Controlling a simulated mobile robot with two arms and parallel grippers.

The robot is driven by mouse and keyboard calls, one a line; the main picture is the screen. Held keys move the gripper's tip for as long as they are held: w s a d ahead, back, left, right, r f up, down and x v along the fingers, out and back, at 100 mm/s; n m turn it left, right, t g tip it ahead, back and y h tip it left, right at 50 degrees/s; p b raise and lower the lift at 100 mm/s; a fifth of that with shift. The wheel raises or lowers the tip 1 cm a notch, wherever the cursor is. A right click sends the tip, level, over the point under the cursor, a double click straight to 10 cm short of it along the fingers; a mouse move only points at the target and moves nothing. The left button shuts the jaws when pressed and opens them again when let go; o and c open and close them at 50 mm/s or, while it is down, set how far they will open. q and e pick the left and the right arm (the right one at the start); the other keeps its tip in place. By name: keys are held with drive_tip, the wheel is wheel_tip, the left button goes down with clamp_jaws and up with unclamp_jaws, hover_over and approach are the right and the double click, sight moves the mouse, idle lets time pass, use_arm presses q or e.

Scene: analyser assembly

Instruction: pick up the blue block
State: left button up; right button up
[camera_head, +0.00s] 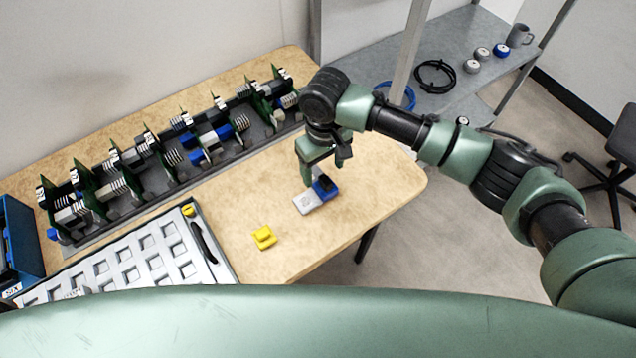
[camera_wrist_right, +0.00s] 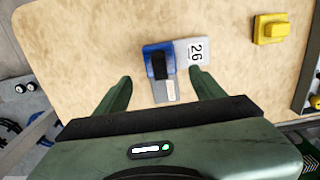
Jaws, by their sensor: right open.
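The blue block (camera_head: 326,187) stands on the wooden table near its right end, touching or very close to a white block (camera_head: 306,203). My right gripper (camera_head: 317,172) is just above or at the blue block. In the wrist view its two fingers (camera_wrist_right: 160,90) are apart, with the blue block's grey end between them and nothing gripped. My left gripper is not seen.
A yellow block (camera_head: 263,237) lies nearby on the table. A white tray with square pockets (camera_head: 128,285) is at the front left. A long rack of green boards and modules (camera_head: 165,185) runs along the back. The table's right edge is close by.

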sight(323, 175)
wheel_tip(323, 175, down, 4)
drive_tip(key=shift+r+p, duration=0.1)
drive_tip(key=shift+p, duration=0.25)
drive_tip(key=shift+s, duration=0.1)
clamp_jaws()
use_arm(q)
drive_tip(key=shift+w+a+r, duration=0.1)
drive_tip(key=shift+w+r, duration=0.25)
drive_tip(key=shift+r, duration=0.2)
